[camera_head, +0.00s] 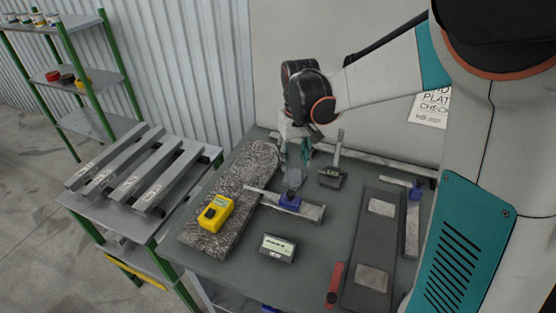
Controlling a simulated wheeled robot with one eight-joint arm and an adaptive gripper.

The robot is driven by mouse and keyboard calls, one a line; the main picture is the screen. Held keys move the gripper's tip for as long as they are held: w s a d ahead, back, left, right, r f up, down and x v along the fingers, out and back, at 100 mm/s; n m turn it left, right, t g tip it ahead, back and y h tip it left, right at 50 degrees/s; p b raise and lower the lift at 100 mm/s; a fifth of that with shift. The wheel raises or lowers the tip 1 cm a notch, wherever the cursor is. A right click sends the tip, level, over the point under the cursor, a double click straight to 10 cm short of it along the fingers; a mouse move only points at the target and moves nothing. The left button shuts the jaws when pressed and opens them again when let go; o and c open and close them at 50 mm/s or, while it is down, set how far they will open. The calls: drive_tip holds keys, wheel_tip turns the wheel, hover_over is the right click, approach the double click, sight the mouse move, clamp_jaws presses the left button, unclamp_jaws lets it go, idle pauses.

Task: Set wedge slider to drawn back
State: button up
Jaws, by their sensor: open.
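My gripper (295,158) is open and points down above the back middle of the table. Its fingers are small and partly dark in this view. Just below it is a small grey block (295,178); I cannot tell whether the fingers touch it. In front of that block, a blue slider (290,200) sits on a flat metal bar (310,211).
On the dark table (232,263) are a speckled stone slab (245,180) bearing a yellow instrument (215,212), a digital display (278,248), a dark upright-post gauge (331,178), a red-handled tool (335,282) and a long dark plate (378,235). A side rack (128,175) holds grey bars at left.

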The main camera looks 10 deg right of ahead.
sight(291, 192)
drive_tip(key=shift+g, duration=0.3)
drive_tip(key=f, duration=0.5)
drive_tip(key=w+f+b, duration=0.1)
drive_tip(key=f, duration=0.9)
drive_tip(key=shift+w+f, duration=0.1)
drive_tip(key=shift+w, duration=0.2)
